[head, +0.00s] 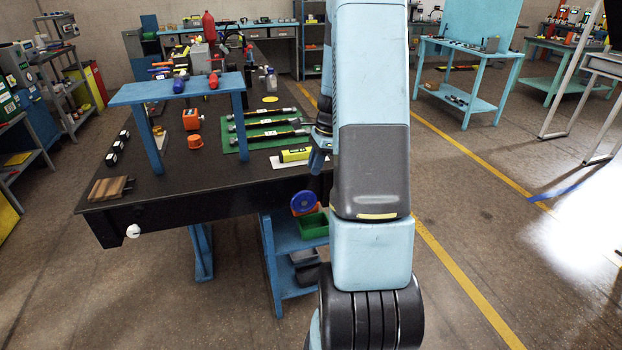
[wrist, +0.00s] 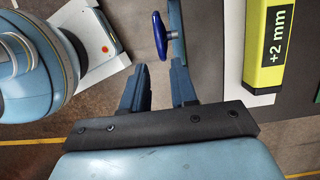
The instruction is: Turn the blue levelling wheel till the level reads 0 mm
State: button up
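The yellow level (head: 296,155) lies on the black table near its front right edge. In the wrist view the level (wrist: 268,45) shows "+2 mm". The blue levelling wheel (wrist: 160,36) appears nearly edge-on as a narrow oval, beside the table edge. It lies just ahead of my gripper (wrist: 160,72), close to the line of the right finger. The two fingers are apart with nothing clearly held between them; I cannot tell whether one touches the wheel. In the head view my gripper (head: 319,152) is mostly hidden by my arm, beside the table's right edge.
A blue side shelf (head: 290,240) with a green bin (head: 314,226) stands below. The floor right of my arm is open.

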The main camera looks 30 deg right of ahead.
jog(key=shift+v, duration=1.75)
